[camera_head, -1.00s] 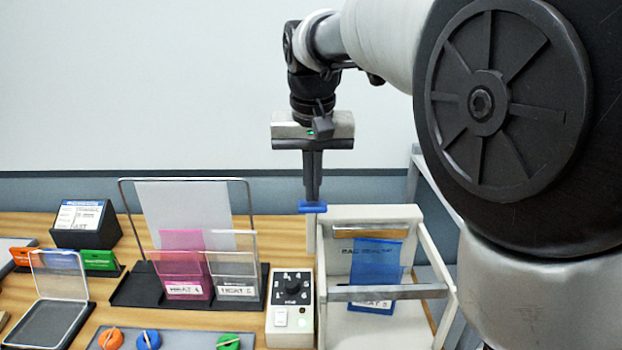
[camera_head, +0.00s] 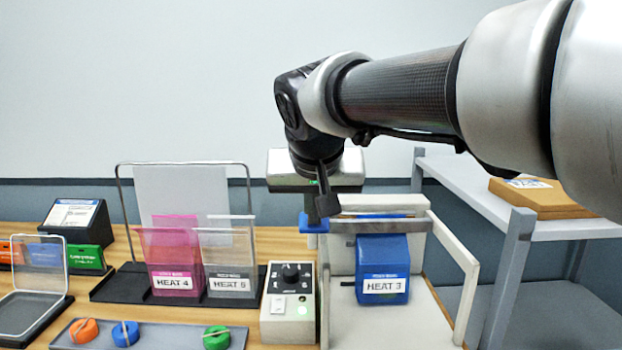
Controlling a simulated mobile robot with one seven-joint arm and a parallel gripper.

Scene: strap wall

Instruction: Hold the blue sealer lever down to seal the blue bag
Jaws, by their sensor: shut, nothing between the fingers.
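The blue bag (camera_head: 395,252), labelled HEAT 3, hangs at the white sealer (camera_head: 350,262). The sealer's grey bar (camera_head: 380,226) crosses in front of the bag's top. The blue lever end (camera_head: 306,227) is at the sealer's upper left. My gripper (camera_head: 313,212) is shut, points down and is right at the lever end.
Pink (camera_head: 172,265) and clear (camera_head: 232,262) bags stand in a black rack at left. A grey shelf (camera_head: 470,180) with a brown box (camera_head: 545,200) stands at right. My arm crosses the upper right.

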